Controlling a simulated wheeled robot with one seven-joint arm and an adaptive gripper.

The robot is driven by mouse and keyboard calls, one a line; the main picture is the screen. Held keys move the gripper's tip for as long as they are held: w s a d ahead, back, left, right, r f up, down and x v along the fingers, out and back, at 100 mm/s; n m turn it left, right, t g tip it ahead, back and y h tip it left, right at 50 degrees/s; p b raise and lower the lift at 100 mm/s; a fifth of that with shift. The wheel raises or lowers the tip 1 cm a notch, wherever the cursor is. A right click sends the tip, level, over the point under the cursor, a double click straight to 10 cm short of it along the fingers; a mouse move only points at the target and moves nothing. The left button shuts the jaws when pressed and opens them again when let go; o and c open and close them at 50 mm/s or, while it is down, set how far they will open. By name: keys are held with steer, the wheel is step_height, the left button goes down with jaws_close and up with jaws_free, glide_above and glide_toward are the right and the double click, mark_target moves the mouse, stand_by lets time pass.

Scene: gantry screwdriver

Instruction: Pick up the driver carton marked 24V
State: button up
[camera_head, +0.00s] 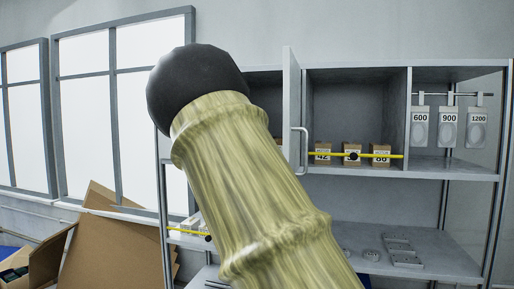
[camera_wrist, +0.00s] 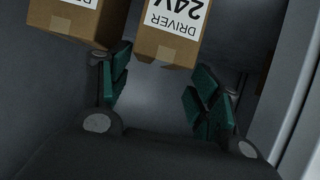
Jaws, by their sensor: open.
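The driver carton marked 24V (camera_wrist: 172,47) is a brown box with a white label that reads upside down at the top of the wrist view. Its upper part is cut off by the frame edge. My gripper (camera_wrist: 161,88) is open, with green finger pads to the left and right. The carton's near end lies between and just beyond the fingertips, and the gap between the pads is empty. In the head view my arm hides my gripper, and I cannot make out the 24V carton there.
Another brown carton (camera_wrist: 68,20) stands close left of the 24V carton, near the left finger. A pale upright panel (camera_wrist: 300,105) is at right. In the head view, an open cabinet door (camera_head: 292,110) stands beside a compartment with cartons (camera_head: 323,153) behind a yellow bar (camera_head: 393,156).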

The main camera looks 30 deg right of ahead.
steer(key=shift+w+d+f+p, duration=0.15)
steer(key=shift+d+p, duration=0.1)
steer(key=shift+p, duration=0.3)
steer(key=shift+p+x, duration=1.4)
steer(key=shift+x, duration=0.8)
steer(key=shift+f, duration=0.15)
steer(key=shift+a, duration=0.1)
steer(key=shift+c, duration=0.3)
steer(key=c, duration=0.9)
